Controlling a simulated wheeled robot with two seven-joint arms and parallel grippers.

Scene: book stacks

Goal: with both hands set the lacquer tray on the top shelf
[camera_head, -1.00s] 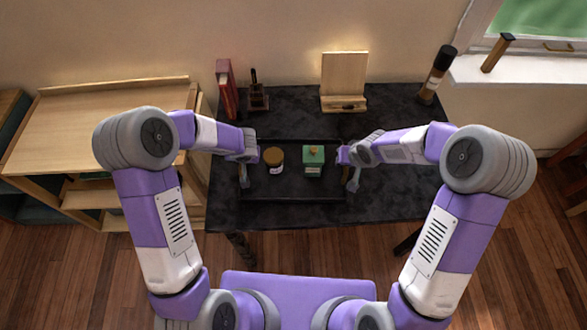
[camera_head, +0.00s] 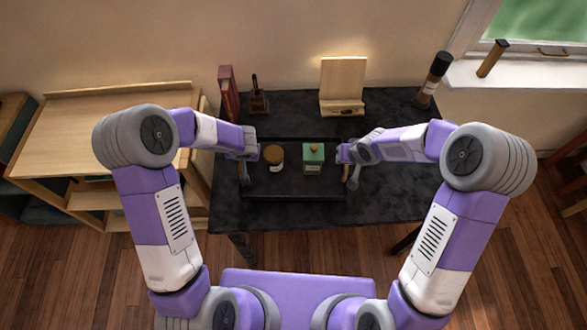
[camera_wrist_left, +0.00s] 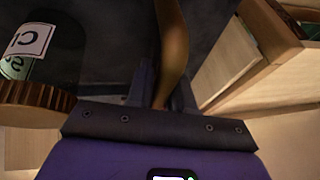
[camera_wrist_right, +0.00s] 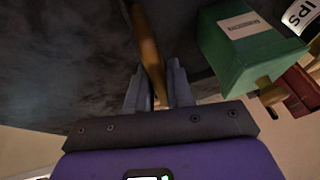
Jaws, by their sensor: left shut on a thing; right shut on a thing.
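The dark lacquer tray (camera_head: 293,188) is level over the black table, close above its top; the gap is hard to judge. On it stand a jar with a brown lid (camera_head: 273,156) and a green box (camera_head: 313,158), both upright. My left gripper (camera_head: 246,170) is shut on the tray's left handle, a brown bar in the left wrist view (camera_wrist_left: 172,50). My right gripper (camera_head: 352,168) is shut on the right handle, also seen in the right wrist view (camera_wrist_right: 148,45). A wooden shelf unit (camera_head: 105,125) stands at the left, its top board bare.
On the black table (camera_head: 400,205) stand red books (camera_head: 229,92), a small dark stand (camera_head: 258,98), a wooden stand (camera_head: 342,82) and a dark-capped bottle (camera_head: 434,78). The window sill is at the right.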

